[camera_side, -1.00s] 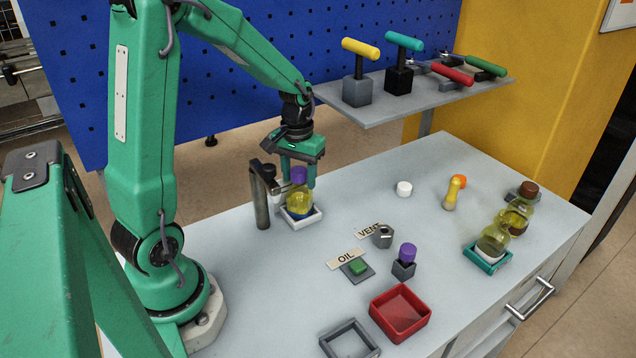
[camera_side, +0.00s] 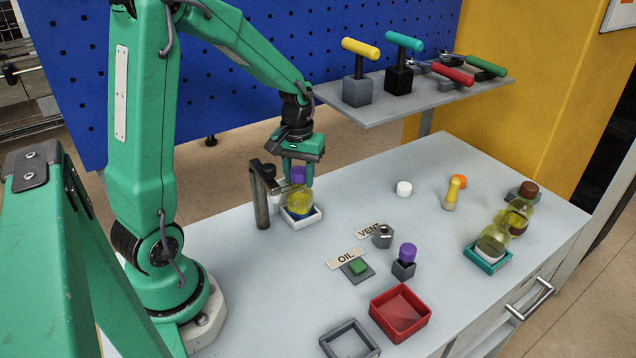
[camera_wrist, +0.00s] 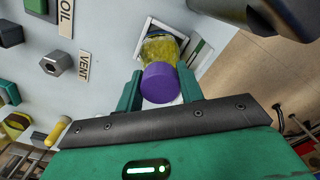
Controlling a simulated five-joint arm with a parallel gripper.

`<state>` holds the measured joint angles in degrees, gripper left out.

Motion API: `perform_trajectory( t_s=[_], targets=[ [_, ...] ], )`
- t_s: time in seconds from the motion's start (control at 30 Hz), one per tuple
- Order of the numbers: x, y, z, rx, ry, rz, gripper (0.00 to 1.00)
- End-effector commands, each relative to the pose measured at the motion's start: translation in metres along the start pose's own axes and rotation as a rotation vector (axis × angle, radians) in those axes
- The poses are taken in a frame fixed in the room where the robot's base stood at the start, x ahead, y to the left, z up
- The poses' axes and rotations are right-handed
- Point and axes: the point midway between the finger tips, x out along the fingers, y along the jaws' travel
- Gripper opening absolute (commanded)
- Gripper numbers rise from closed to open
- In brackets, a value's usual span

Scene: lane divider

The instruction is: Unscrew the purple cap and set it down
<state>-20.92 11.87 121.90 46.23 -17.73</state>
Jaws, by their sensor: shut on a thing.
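The purple cap (camera_side: 299,174) sits on top of a yellow see-through bottle (camera_side: 299,198). The bottle stands upright in a white square tray (camera_side: 305,220). My gripper (camera_side: 298,178) points down over the bottle and is shut on this cap. In the wrist view the cap (camera_wrist: 160,83) is between my two green fingers (camera_wrist: 160,92), with the bottle (camera_wrist: 160,48) beyond it. I cannot tell whether the cap is loose on the neck.
A dark post with an arm (camera_side: 260,197) stands close left of the bottle. A second purple-topped piece (camera_side: 407,252), a red tray (camera_side: 400,313), a grey frame (camera_side: 349,340) and a white cap (camera_side: 404,188) lie apart. Free table surrounds them.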

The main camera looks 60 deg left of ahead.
Motion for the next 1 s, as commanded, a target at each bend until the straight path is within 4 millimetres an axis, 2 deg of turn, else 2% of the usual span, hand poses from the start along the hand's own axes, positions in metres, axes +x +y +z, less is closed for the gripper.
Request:
perform_trajectory(
  t_s=[0.23, 0.57, 1.0],
  targets=[
    [-0.0001, 0.0000, 0.0000, -0.005, 0.000, 0.000, 0.22],
    [-0.0002, 0.0000, 0.0000, -0.141, 0.000, 0.000, 0.22],
    [-0.0002, 0.0000, 0.0000, -0.186, 0.000, 0.000, 0.22]
  ],
)
